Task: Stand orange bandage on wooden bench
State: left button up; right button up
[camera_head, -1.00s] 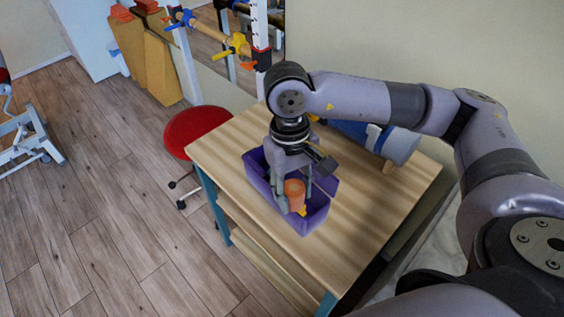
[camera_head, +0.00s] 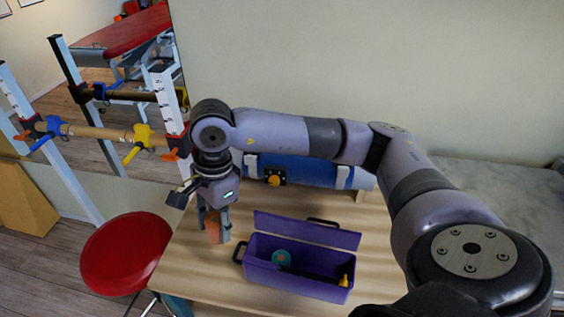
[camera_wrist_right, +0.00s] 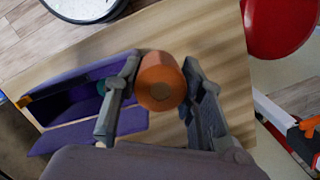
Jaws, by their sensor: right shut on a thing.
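The orange bandage (camera_head: 213,228) is a short upright roll held between the fingers of my right gripper (camera_head: 215,222). In the right wrist view the orange bandage (camera_wrist_right: 160,82) sits between the two fingers of the right gripper (camera_wrist_right: 162,95), its round end toward the camera. The wooden bench (camera_head: 195,262) is the light wood top beneath it. The bandage is over the bench's left part, left of the purple box; I cannot tell whether its bottom touches the wood. My left gripper is not in view.
An open purple box (camera_head: 290,281) with a teal roll (camera_head: 281,257) and a yellow item (camera_head: 344,281) stands on the bench. A blue roll (camera_head: 310,171) lies at the back. A red stool (camera_head: 125,252) stands at the left edge. Bare wood surrounds the bandage.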

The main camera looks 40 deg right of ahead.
jog(key=m, duration=0.1)
jog(key=w+m, duration=0.1)
jog(key=m, duration=0.3)
jog(key=shift+w+a+r+t, duration=0.15)
jog(key=shift+w+r+t, duration=0.1)
jog(key=shift+r+t, duration=0.15)
jog(key=w+a+r+m+t+h, duration=0.1)
jog(key=w+m, duration=0.2)
jog(key=m, duration=0.7)
jog(key=m+h, duration=0.2)
jog(key=m, duration=1.2)
send_over(207, 256)
jog(key=shift+g, duration=0.4)
jog(key=f, duration=1.3)
jog(key=shift+s+a+f, duration=0.1)
jog(key=shift+a+f, duration=0.15)
notch_tip(207, 256, down, 5)
jog(key=shift+r, duration=0.15)
jog(key=shift+f, duration=0.2)
